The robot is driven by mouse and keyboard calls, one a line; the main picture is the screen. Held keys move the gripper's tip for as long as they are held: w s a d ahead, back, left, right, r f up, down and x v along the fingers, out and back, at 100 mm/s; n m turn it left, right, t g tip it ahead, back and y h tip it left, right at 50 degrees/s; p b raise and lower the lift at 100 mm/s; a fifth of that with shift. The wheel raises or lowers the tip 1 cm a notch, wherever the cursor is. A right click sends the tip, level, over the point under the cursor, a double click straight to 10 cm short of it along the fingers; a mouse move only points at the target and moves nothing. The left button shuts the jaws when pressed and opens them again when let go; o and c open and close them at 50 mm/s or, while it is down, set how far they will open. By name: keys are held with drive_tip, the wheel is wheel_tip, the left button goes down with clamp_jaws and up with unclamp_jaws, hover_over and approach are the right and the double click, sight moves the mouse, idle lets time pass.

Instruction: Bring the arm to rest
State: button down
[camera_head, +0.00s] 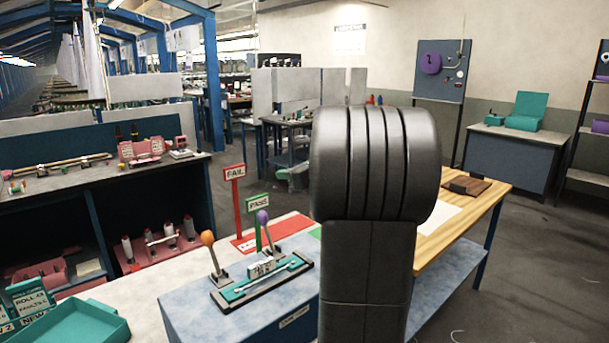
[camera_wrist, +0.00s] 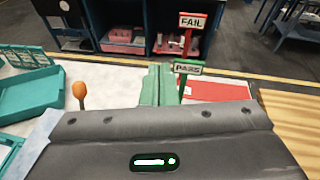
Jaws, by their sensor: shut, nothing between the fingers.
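My gripper (camera_wrist: 160,72) shows in the wrist view as two green fingers side by side, shut with nothing between them. Its dark grey body fills the bottom of that view. In the head view my black arm stands upright in the middle and the gripper cannot be made out. The gripper is apart from the orange-knobbed lever (camera_head: 213,253), which shows to its left in the wrist view (camera_wrist: 79,90). A purple-knobbed lever (camera_head: 263,219) and a teal fixture (camera_head: 260,284) sit on the blue-grey block (camera_head: 215,323).
A red FAIL sign (camera_head: 235,172) and a green PASS sign (camera_head: 258,201) stand behind the levers. A teal tray (camera_head: 90,324) is at lower left. A wooden table (camera_head: 475,213) with a brown item (camera_head: 467,186) is at right. Open floor (camera_head: 545,270) lies beyond it.

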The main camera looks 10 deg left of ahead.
wheel_tip(320, 180, down, 12)
drive_tip(key=s+a+b, duration=0.1)
drive_tip(key=b, duration=0.1)
drive_tip(key=shift+s+r, duration=0.15)
drive_tip(key=shift+s, duration=0.2)
drive_tip(key=shift+a+r, duration=0.1)
drive_tip(key=shift+a, duration=0.05)
